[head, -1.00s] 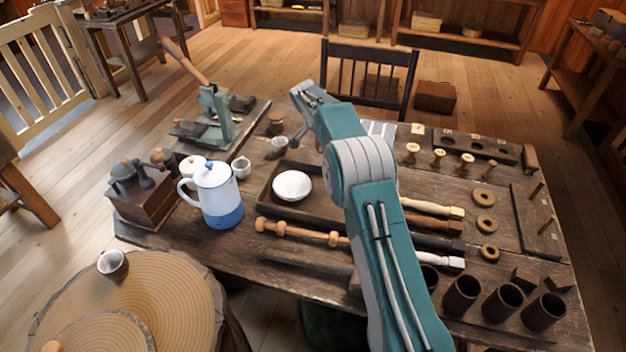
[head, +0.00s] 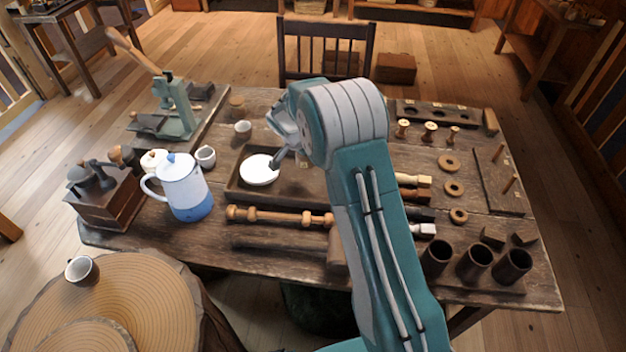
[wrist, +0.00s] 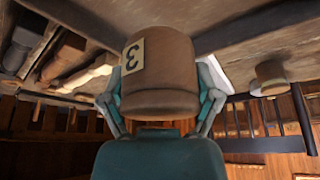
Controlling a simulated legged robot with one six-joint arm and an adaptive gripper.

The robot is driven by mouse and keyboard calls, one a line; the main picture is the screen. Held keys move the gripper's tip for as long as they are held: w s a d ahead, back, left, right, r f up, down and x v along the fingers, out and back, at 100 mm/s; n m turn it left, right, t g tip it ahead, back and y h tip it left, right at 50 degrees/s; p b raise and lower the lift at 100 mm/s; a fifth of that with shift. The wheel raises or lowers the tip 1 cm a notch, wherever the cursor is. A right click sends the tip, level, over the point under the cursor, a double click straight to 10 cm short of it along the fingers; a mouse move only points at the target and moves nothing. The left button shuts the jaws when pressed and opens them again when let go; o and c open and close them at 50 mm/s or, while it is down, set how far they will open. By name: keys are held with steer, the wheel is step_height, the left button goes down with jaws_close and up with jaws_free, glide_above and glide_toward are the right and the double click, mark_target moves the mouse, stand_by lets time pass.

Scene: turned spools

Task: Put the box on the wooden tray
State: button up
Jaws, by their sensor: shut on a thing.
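My gripper (wrist: 160,88) is shut on a round brown box (wrist: 160,75) with a pale label marked 3, seen upside down in the wrist view. I cannot tell the exact height of the box above the tray.
A blue-and-white pot (head: 183,188) and a grinder (head: 103,198) stand left of the tray. A turned spindle (head: 275,215) lies in front of it. Another round wooden container (head: 237,104) stands behind. Dark cups (head: 474,262) and wooden rings (head: 453,188) are at right.

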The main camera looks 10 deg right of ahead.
mark_target(316, 184)
steer(key=s+f, duration=0.1)
steer(key=s+d+f, duration=0.1)
steer(key=f, duration=0.1)
steer(key=shift+s+f, duration=0.3)
steer(key=shift+s, duration=0.1)
steer(key=f, duration=0.3)
steer(key=shift+s+f, duration=0.25)
steer(key=shift+f, duration=0.05)
steer(key=o, duration=1.1)
steer(key=shift+c, duration=0.2)
